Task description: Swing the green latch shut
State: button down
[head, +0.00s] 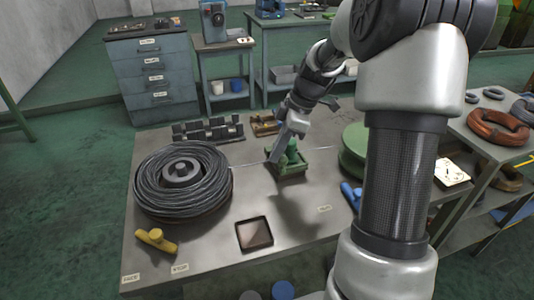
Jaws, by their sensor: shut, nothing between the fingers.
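The green latch (291,153) is a small upright green part on a green base (289,170) near the middle of the metal table. My gripper (276,156) is shut and empty, pointing down at the left side of the latch. It overlaps the latch in the head view; I cannot tell whether they touch. My gripper and wrist hide part of the latch, and its exact swing position is too small to tell.
A large coil of dark wire (155,190) lies on the left of the table (215,235). A yellow handle (156,240) and a dark square tray (254,233) are in front. A green round part (354,150) and blue handle (351,194) are on the right, near my arm.

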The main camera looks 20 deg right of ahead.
jog(key=shift+s+d+n, duration=0.1)
jog(key=shift+d+n, duration=0.2)
jog(key=shift+d, duration=0.1)
jog(key=shift+s+d, duration=0.15)
jog(key=shift+d, duration=0.65)
jog(key=shift+a, duration=0.5)
notch_tip(320, 180, up, 10)
jog(key=p, duration=0.1)
jog(key=shift+p, duration=0.3)
